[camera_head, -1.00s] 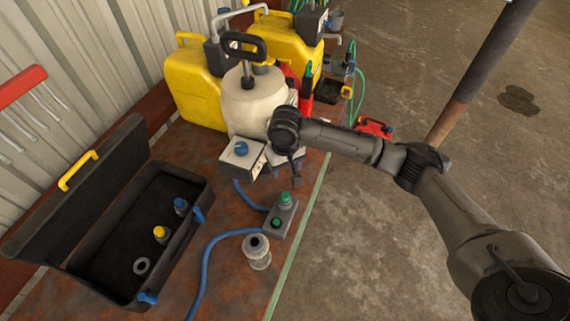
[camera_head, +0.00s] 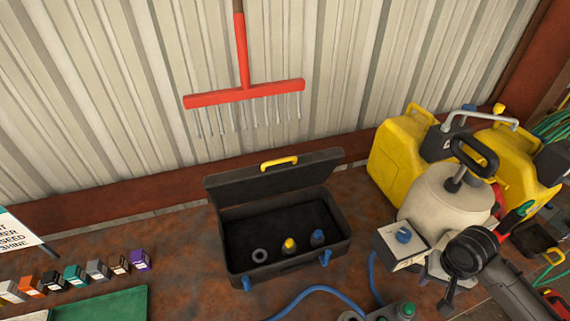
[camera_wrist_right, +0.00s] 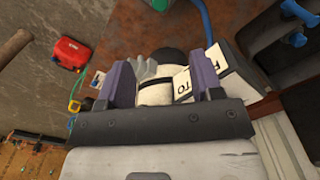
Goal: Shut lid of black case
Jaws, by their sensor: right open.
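The black case (camera_head: 285,266) stands open on the rusty bench in the middle of the head view. Its lid (camera_head: 265,182) leans up at the back, towards the wall, with a yellow handle (camera_head: 279,163) on its top edge. Two blue latches (camera_head: 325,257) hang at the front. Inside lie a grey ring (camera_head: 260,255), a yellow-topped piece (camera_head: 290,245) and a blue-topped piece (camera_head: 318,238). My right gripper (camera_head: 447,297) is at the lower right, apart from the case, by the cream tank. In the right wrist view its fingers (camera_wrist_right: 165,82) are open. My left gripper is out of view.
A blue hose (camera_head: 320,290) runs in front. Small coloured boxes (camera_head: 75,275) and a green tray (camera_head: 105,305) are at left. A red rake (camera_head: 245,92) hangs above.

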